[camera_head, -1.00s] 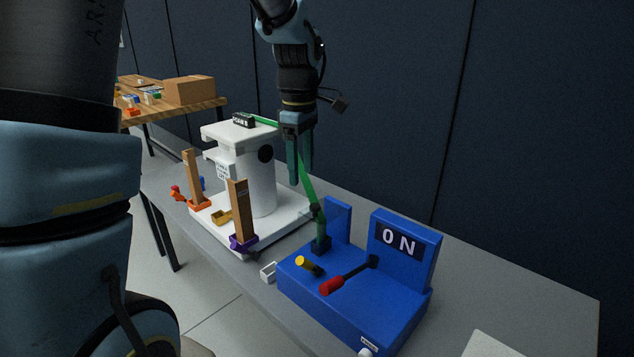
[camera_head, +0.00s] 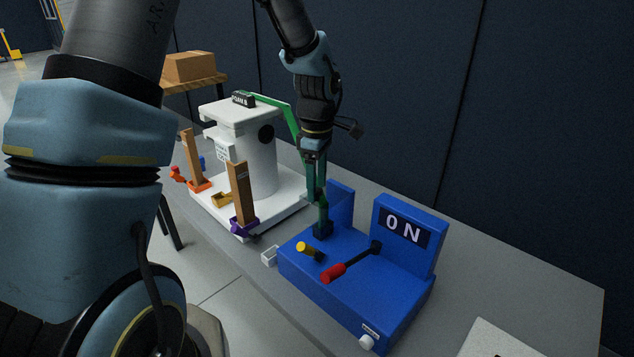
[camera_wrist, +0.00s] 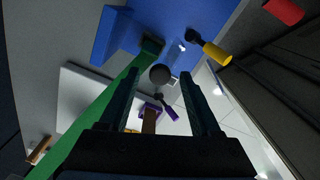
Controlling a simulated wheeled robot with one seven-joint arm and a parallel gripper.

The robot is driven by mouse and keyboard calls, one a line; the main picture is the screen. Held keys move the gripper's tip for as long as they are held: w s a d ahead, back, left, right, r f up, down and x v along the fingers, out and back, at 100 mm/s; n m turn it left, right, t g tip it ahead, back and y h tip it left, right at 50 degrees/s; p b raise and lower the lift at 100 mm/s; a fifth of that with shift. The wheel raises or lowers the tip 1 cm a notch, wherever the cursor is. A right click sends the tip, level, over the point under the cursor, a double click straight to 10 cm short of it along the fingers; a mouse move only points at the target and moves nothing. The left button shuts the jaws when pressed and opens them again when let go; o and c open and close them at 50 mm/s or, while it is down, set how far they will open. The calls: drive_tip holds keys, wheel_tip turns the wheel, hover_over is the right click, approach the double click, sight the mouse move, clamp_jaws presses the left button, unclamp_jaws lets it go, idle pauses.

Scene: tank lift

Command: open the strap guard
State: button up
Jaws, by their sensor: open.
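A white tank (camera_head: 262,160) stands on a white base, with two brown upright straps, one in an orange holder (camera_head: 198,184) and one in a purple holder (camera_head: 243,227). No part is legibly marked as the strap guard. A green arm (camera_head: 288,115) runs from a black block on the tank to a post on the blue box (camera_head: 350,290). My gripper (camera_head: 316,190) is above the blue box beside the green post, partly overlapping it. In the wrist view my gripper (camera_wrist: 162,90) is open; a dark round knob (camera_wrist: 160,74) shows between its fingers. Contact is unclear.
The blue box carries a red-handled lever (camera_head: 333,273), a yellow-tipped lever (camera_head: 304,248) and an ON sign (camera_head: 404,230). A small yellow holder (camera_head: 221,200) lies between the straps. A cardboard box (camera_head: 190,67) is on a wooden table behind. The grey bench at right is mostly clear.

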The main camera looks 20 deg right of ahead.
drive_tip(key=shift+f, duration=0.15)
clamp_jaws()
idle(0.5)
idle(0.9)
